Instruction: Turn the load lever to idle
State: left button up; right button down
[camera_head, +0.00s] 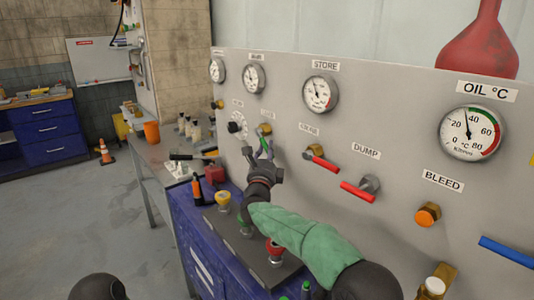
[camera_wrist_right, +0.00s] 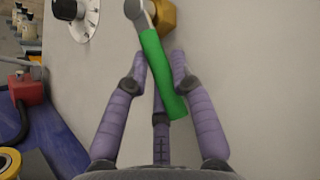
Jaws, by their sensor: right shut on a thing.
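The green-handled lever (camera_head: 263,143) sits on a brass valve on the grey panel, below a label too small to read surely. In the right wrist view its green handle (camera_wrist_right: 160,72) slants down and slightly right from the brass hub (camera_wrist_right: 164,14). My right gripper (camera_head: 260,157) is at the lever. Its purple fingers (camera_wrist_right: 160,66) lie on both sides of the handle, shut on it. The handle's free end extends past the fingertips toward the palm.
Red levers (camera_head: 322,160) and (camera_head: 358,192) stick out to the right, with an orange knob (camera_head: 428,214) and a blue handle (camera_head: 508,252) beyond. A black-and-white dial (camera_head: 237,125) is left of the lever. A blue cabinet (camera_head: 203,262) with knobs on top stands below.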

jog(key=c, duration=1)
grip_release()
jog(key=shift+s, duration=0.15)
jog(key=v, duration=1.1)
jog(key=shift+s+f, duration=0.15)
jog(key=shift+s, duration=0.2)
